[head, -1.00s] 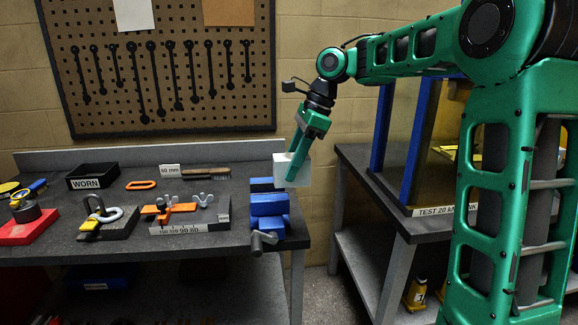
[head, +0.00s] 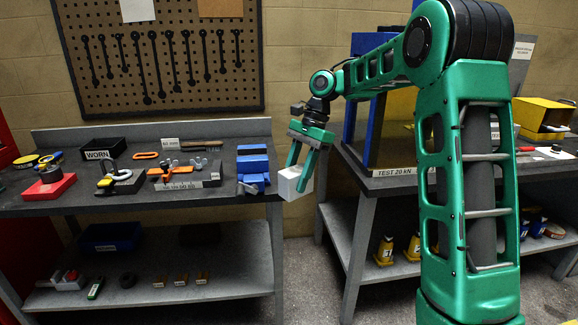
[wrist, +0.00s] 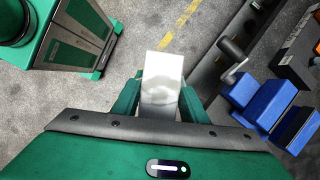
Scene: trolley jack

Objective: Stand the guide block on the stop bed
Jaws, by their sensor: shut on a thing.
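My gripper (head: 300,174) is shut on a plain pale grey block, which I take to be the guide block (head: 290,187). In the wrist view the guide block (wrist: 161,82) sits between the two green fingers, with bare floor behind it. In the head view it hangs just off the right end of the left bench, right of the blue vise. A dark bed with a printed scale, which I take to be the stop bed (head: 213,176), lies on that bench left of the vise. An orange bar (head: 172,171) with wing nuts lies across it.
The blue vise (head: 252,170) stands at the bench's right end; its handle shows in the wrist view (wrist: 236,62). A clamp on a dark plate (head: 120,183), a red block (head: 48,188) and a WORN bin (head: 103,149) stand further left. A test frame bench (head: 395,183) is at right.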

